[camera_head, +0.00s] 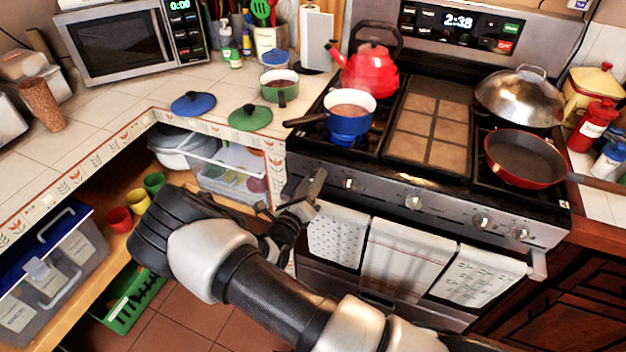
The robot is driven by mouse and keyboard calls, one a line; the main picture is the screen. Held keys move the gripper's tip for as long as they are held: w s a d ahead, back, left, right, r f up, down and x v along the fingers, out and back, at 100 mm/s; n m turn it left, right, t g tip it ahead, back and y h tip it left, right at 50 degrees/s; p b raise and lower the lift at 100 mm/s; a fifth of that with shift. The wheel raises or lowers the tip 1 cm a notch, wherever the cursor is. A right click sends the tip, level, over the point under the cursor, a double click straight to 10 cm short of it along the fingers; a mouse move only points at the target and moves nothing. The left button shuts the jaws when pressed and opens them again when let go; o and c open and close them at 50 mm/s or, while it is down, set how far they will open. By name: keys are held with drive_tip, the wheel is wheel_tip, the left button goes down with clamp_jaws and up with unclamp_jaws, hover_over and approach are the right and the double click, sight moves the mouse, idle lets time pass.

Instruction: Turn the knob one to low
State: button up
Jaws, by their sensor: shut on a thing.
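The stove's front panel (447,211) carries a row of knobs. One knob (348,184) shows just right of my gripper, another knob (413,201) is mid-panel, and two knobs (482,221) (520,233) are at the right. The knob's setting cannot be read.
A red kettle (370,70) stands behind the pot. A red pan (524,157) and a domed lid (519,97) are on the right burners. Towels (408,262) hang on the oven handle just below the knobs. The counter edge and open shelf lie left of my gripper.

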idle(0.6)
drive_tip(key=o, duration=1)
drive_tip(key=shift+o, duration=0.2)
drive_tip(key=shift+s, duration=0.1)
drive_tip(key=v, duration=1.7)
drive_tip(key=shift+s, duration=0.15)
drive_tip(key=shift+r, duration=0.1)
drive_tip(key=s+d+r+m+g+h+p, duration=0.25)
drive_tip(key=d+r+m+g, duration=0.45)
drive_tip(key=d+r+m, duration=0.35)
drive_tip(key=s+d+r+m+g+h+p, duration=0.1)
drive_tip(key=s+d+r+m+g+p, duration=0.15)
drive_tip(key=d+r+m+g, duration=0.8)
drive_tip(key=s+d+r+m+t+y+p, duration=0.1)
drive_tip(key=s+r+m+y, duration=0.4)
drive_tip(key=r+m, duration=0.5)
drive_tip(key=s+r+m+t+y+p, duration=0.4)
drive_tip(key=s+r+m+t, duration=0.1)
drive_tip(key=r+m, duration=0.4)
drive_tip(key=shift+d+r+m+y, duration=0.35)
drive_tip(key=shift+r+m, duration=0.05)
drive_tip(key=shift+r, duration=0.4)
